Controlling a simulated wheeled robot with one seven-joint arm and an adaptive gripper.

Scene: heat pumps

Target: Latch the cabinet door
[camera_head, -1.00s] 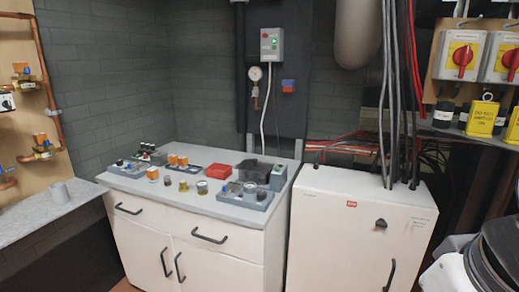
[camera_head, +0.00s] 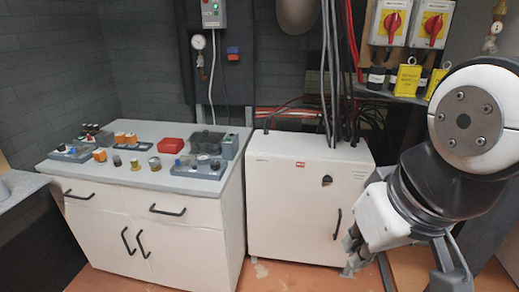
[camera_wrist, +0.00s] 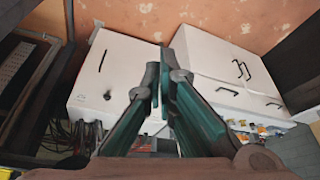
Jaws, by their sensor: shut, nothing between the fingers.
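The white cabinet (camera_head: 290,215) stands against the back wall, with a red label, a black latch knob (camera_head: 327,181) and a black bar handle (camera_head: 337,223) on its front. Its door looks flush with the body; I cannot tell whether it is latched. My gripper (camera_head: 352,243) is in front of the cabinet's lower right edge, partly hidden by my wrist. In the wrist view my gripper (camera_wrist: 159,72) is shut and empty. There the cabinet (camera_wrist: 128,65) appears inverted at left, with its handle (camera_wrist: 102,60) and knob (camera_wrist: 107,96) apart from the fingers.
A white drawer unit (camera_head: 205,222) stands left of the cabinet, with small parts and a red tray (camera_head: 171,144) on its grey top. Black cables (camera_head: 328,70) run into the cabinet's top. Orange floor (camera_head: 290,277) shows in front.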

